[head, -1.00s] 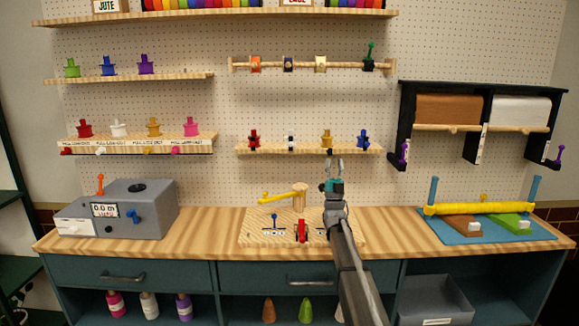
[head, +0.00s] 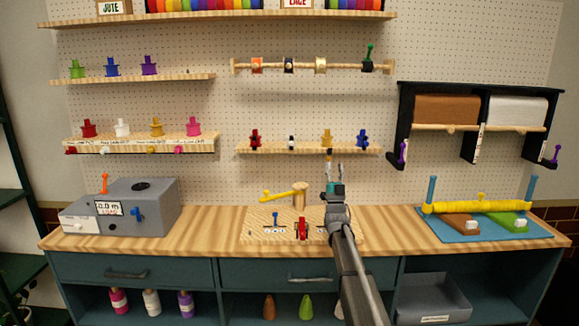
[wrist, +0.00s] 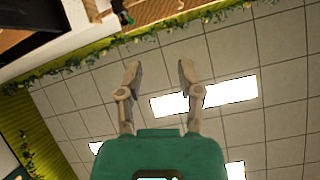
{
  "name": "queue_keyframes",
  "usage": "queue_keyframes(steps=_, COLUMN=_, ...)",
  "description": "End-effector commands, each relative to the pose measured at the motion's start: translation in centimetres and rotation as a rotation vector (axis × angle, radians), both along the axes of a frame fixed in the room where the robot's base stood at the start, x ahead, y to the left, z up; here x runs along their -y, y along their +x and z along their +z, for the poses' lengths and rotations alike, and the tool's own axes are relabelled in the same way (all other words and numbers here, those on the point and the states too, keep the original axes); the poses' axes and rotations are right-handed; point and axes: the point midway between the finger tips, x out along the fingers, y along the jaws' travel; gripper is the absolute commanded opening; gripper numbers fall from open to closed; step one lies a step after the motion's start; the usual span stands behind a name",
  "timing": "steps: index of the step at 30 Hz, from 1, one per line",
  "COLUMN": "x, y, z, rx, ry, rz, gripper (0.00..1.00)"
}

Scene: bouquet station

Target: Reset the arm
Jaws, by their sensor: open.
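My gripper (head: 334,172) is raised in front of the pegboard, above the middle of the workbench, with its fingers pointing up. In the wrist view my gripper (wrist: 158,75) has its two fingers apart with nothing between them. Behind the fingers that view shows the tiled ceiling (wrist: 240,60) and bright lights. My arm reaches up from the bottom of the head view and hides part of the bench and the wooden board (head: 262,233) there.
The workbench (head: 390,238) holds a grey machine (head: 125,212) at left and a blue mat (head: 455,235) with a yellow roll (head: 475,207) at right. Shelves of coloured spools (head: 140,140) and a paper rack (head: 480,110) hang on the pegboard. Bare bench lies between the machine and the board.

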Motion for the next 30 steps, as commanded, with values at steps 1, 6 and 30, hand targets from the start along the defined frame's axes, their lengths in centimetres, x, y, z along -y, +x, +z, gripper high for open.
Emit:
queue_keyframes(steps=1, x=0.0, y=-0.2, z=-0.2, rx=-0.032, ry=-0.002, rz=-0.003, gripper=0.47)
queue_keyframes(steps=6, x=0.1, y=-0.2, z=-1.6, rx=-0.188, ry=-0.015, rz=-0.016, gripper=0.47)
queue_keyframes(steps=30, x=0.6, y=-7.5, z=-15.9, rx=-1.16, ry=-0.133, rz=-0.059, gripper=0.47)
